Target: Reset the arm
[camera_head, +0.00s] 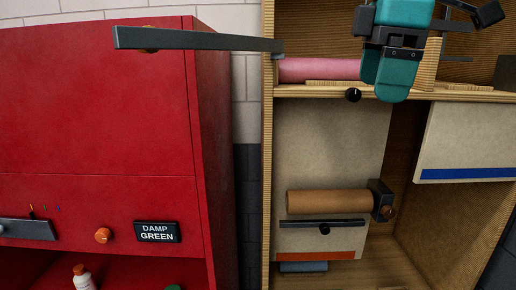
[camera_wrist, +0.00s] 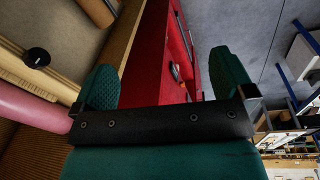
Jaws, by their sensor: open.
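My gripper (camera_head: 388,82) is teal with a black bracket, at the upper right of the head view, in front of the wooden shelf unit (camera_head: 268,150). Its fingers point downward in that view. In the wrist view the two teal fingers (camera_wrist: 163,82) stand wide apart with nothing between them. The red cabinet (camera_wrist: 150,50) shows in the gap behind them. A pink roll (camera_head: 318,70) lies on the upper shelf, left of my gripper, and also shows at the left of the wrist view (camera_wrist: 35,105).
The red cabinet (camera_head: 95,110) stands left, with a "DAMP GREEN" sign (camera_head: 158,232) and an orange knob (camera_head: 103,235). A dark bar (camera_head: 200,39) sticks out across the top. A brown roll (camera_head: 328,201) sits in the lower compartment. A blue-edged panel (camera_head: 470,135) hangs right.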

